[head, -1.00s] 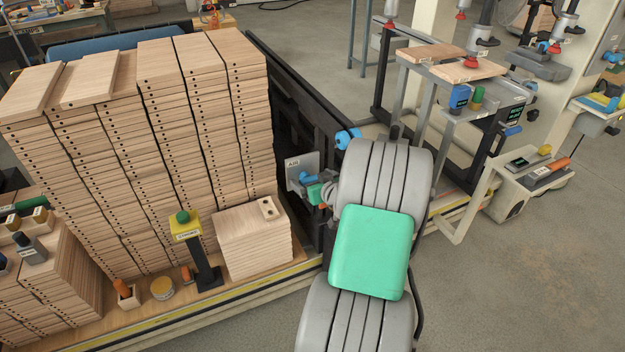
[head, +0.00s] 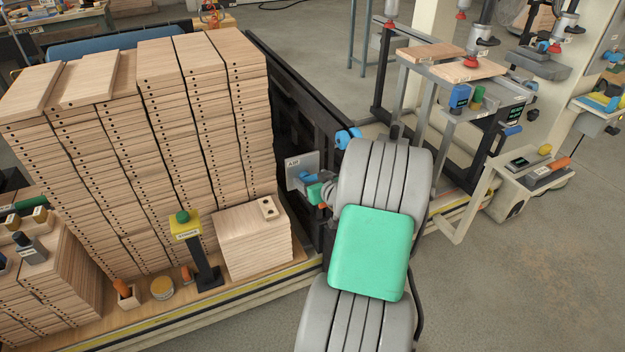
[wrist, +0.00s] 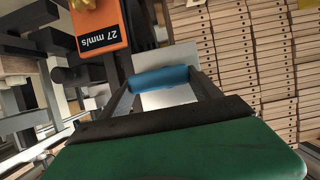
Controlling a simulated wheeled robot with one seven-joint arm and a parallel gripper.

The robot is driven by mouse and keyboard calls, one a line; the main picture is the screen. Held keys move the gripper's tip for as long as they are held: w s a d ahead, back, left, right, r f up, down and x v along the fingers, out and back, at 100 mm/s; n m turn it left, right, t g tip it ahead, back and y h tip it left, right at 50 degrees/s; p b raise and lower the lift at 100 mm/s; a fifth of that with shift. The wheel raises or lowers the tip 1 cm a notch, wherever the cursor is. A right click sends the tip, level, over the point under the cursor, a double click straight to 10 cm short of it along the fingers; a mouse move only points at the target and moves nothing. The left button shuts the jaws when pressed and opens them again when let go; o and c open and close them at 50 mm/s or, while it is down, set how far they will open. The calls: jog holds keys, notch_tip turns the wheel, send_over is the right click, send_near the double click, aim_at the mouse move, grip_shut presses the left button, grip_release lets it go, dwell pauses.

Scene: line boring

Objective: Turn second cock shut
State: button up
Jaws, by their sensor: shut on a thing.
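A blue cock handle (head: 306,176) sits on a grey plate (head: 294,163) marked AIR, on the dark frame beside the board stacks. In the wrist view the blue handle (wrist: 160,79) lies crosswise between my two fingers, with the pale plate (wrist: 152,61) behind it. My gripper (wrist: 162,88) is shut on this handle. In the head view the green end of my gripper (head: 315,193) reaches the plate from the right, and my arm hides part of it. Another blue fitting (head: 347,137) shows higher and to the right. I cannot tell which one counts as second.
Tall stacks of drilled boards (head: 150,150) stand left of the plate. A yellow post with a green button (head: 185,225) and a short board stack (head: 252,245) stand in front. In the wrist view an orange box reading 27 mm/s (wrist: 98,22) is close at upper left.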

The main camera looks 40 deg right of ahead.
jog(key=shift+b, duration=0.35)
jog(key=n+h+b, duration=0.1)
jog(key=b, duration=0.2)
jog(key=n+h+b, duration=0.1)
jog(key=n+b, duration=0.1)
jog(key=b, duration=0.1)
jog(key=shift+w+a+f, duration=0.1)
jog(key=shift+a, duration=0.2)
jog(key=n+h+b, duration=0.1)
jog(key=b, duration=0.2)
jog(key=n+h+b, duration=0.1)
jog(key=n+b, duration=0.1)
jog(key=b, duration=0.1)
jog(key=shift+w+a+n, duration=0.1)
jog(key=shift+a+n, duration=0.2)
jog(key=n+h+b, duration=0.1)
jog(key=b, duration=0.2)
jog(key=n+h+b, duration=0.1)
jog(key=n+b, duration=0.1)
jog(key=b, duration=0.1)
jog(key=shift+a, duration=0.25)
jog(key=n+b, duration=0.2)
jog(key=n+t+h+b, duration=0.1)
jog(key=b, duration=0.1)
jog(key=shift+w+a+n, duration=0.1)
jog(key=shift+a+n, duration=0.1)
jog(key=shift+n, duration=0.2)
jog(key=shift+r, duration=0.2)
jog(key=o, duration=1.4)
